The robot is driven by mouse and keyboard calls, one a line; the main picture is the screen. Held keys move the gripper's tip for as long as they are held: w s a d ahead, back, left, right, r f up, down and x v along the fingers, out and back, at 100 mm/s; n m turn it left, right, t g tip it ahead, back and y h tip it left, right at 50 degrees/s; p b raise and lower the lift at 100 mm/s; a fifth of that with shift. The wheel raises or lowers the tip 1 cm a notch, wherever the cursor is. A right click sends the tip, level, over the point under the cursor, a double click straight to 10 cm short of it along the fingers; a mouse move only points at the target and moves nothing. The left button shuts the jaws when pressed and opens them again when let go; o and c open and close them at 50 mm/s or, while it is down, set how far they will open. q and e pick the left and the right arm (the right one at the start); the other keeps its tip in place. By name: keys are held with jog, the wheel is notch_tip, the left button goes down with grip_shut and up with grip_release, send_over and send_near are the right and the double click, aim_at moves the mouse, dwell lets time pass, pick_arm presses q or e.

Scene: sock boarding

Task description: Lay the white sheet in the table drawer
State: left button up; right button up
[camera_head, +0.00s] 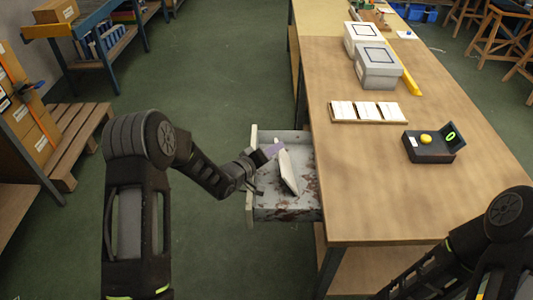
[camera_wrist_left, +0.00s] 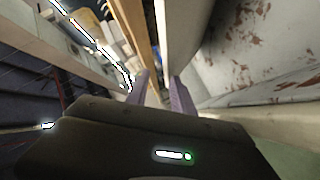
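The white sheet (camera_head: 289,172) is inside the pulled-out table drawer (camera_head: 284,215), tilted up on edge rather than flat. My left gripper (camera_head: 273,151) is over the drawer, at the sheet's upper end. In the left wrist view my two purple fingers (camera_wrist_left: 160,90) stand apart with a gap between them. The sheet (camera_wrist_left: 177,35) shows there as a pale strip ending by the right fingertip; whether it touches is hard to tell. My right arm shows at the lower right of the head view, but its gripper is out of frame.
The drawer floor is pale with rusty stains. The wooden table (camera_head: 400,190) carries a tray of white cards (camera_head: 368,112), a dark box with a yellow ball (camera_head: 430,145) and two lidded boxes (camera_head: 378,68). The table's front part is clear. A pallet (camera_head: 75,140) lies at the left.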

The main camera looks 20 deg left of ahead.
pick_arm(q)
jog(key=v, duration=1.2)
jog(key=shift+r, duration=0.35)
jog(key=shift+a, duration=0.1)
